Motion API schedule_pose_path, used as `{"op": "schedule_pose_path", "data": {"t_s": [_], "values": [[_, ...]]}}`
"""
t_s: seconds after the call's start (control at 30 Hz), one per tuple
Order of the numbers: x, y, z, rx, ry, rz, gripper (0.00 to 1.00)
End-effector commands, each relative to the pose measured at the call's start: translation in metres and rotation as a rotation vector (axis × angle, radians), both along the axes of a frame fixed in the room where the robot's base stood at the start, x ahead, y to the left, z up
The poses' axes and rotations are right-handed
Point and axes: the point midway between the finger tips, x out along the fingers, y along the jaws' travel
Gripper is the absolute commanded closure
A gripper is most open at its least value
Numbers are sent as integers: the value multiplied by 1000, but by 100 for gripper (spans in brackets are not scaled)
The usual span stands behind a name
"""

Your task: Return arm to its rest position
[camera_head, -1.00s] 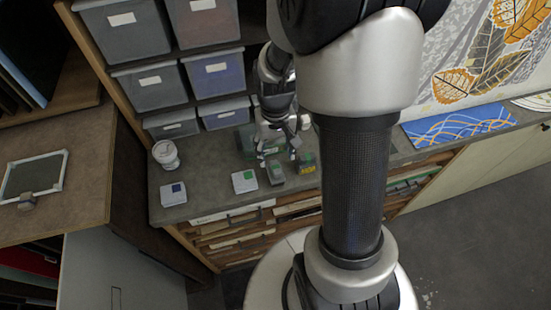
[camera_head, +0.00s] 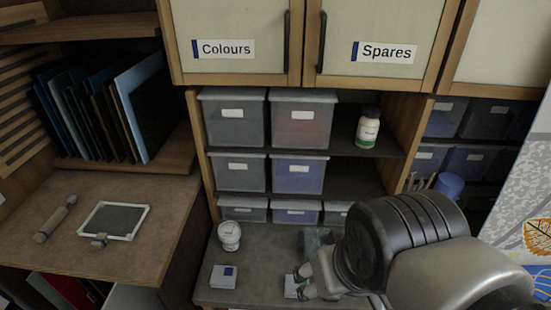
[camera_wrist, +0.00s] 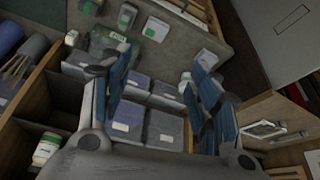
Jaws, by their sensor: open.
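My gripper (camera_wrist: 155,74) shows in the wrist view with its two blue-padded fingers spread apart. Nothing is held between them; the shelf bins and the counter lie beyond. In the head view my arm fills the lower right, in front of part of the counter (camera_head: 262,266). Its thick dark joint and pale link hide much of that counter. I cannot make out the fingertips clearly in the head view.
On the counter stand a white tub (camera_head: 229,236) and a small box with a blue square (camera_head: 223,278). Lidded bins (camera_head: 238,128) and a green-labelled bottle (camera_head: 368,128) fill the shelves. A framed screen (camera_head: 114,220) lies on the left bench (camera_head: 60,262).

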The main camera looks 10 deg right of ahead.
Motion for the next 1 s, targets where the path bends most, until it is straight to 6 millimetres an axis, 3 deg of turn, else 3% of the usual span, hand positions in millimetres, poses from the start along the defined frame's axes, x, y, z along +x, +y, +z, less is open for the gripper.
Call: {"op": "schedule_pose_path", "data": {"t_s": [0.17, 0.57, 0.67, 1.0], "values": [[-13, 5, 4, 0, -32, 21, 44], [-13, 5, -3, 0, -32, 21, 44], [-13, 5, -19, 0, -32, 21, 44], [-13, 5, -105, 0, -31, 21, 44]]}}
